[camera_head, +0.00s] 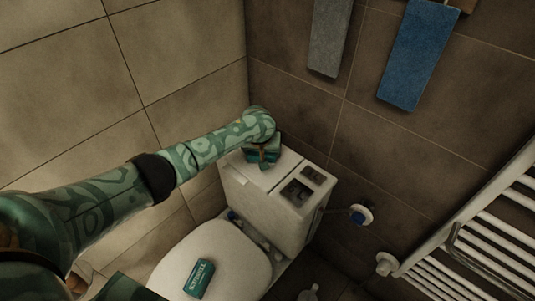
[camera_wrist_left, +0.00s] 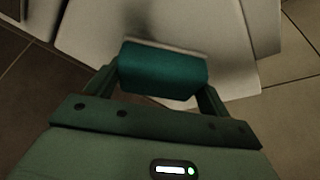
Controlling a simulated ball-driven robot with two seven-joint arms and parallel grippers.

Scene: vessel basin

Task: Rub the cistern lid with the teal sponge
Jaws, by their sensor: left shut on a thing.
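The teal sponge (camera_wrist_left: 163,68) is held between the fingers of my left gripper (camera_wrist_left: 158,80) in the left wrist view. A pale layer shows along its far edge. In the head view my left gripper (camera_head: 263,160) is at the far left part of the white cistern lid (camera_head: 272,172), and the sponge there is largely hidden by the gripper and wrist. The sponge is close to the lid; I cannot tell for sure whether it touches. My right gripper is not in view.
A teal box (camera_head: 199,279) with lettering lies on the closed toilet seat lid (camera_head: 222,257). The cistern's right part has a recessed compartment (camera_head: 299,190). A grey towel (camera_head: 328,38) and a blue towel (camera_head: 418,52) hang above. A white radiator (camera_head: 480,235) stands at right.

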